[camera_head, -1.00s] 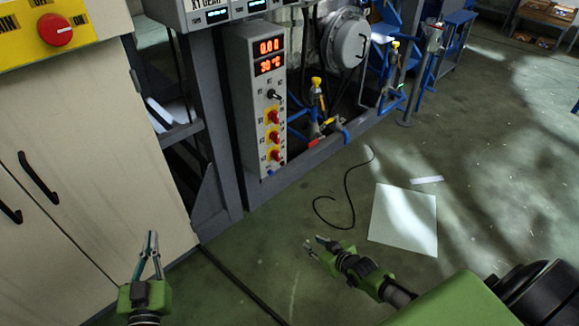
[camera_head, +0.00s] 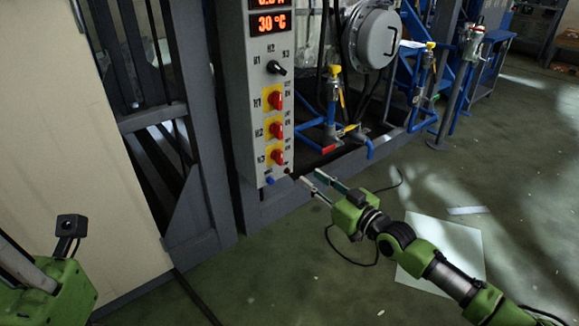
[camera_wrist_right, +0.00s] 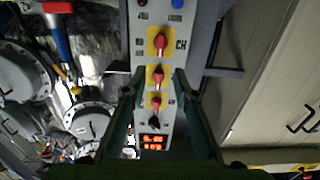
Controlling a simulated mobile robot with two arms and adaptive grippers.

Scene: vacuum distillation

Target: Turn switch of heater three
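The heater panel (camera_head: 235,110) is a tall grey box with several controls. Three red switches on yellow plates sit in a column, labelled H1, H2 and H3. The lowest, the heater three switch (camera_head: 278,157), also shows at the top in the upside-down right wrist view (camera_wrist_right: 160,42). All three red handles look about upright. My right gripper (camera_head: 308,175) is open and empty, in front of the panel's lower right, apart from the switches. Its fingers flank the panel's picture in the wrist view. My left gripper (camera_head: 50,290) is at the bottom left; its fingers are not clear.
A black knob (camera_head: 276,68) sits above the red switches, below the lit display (camera_head: 270,22). Blue pipes with a yellow-capped valve (camera_head: 334,70) stand right of the panel. A beige cabinet (camera_head: 70,150) is at the left. A white sheet (camera_head: 450,245) lies on the open floor.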

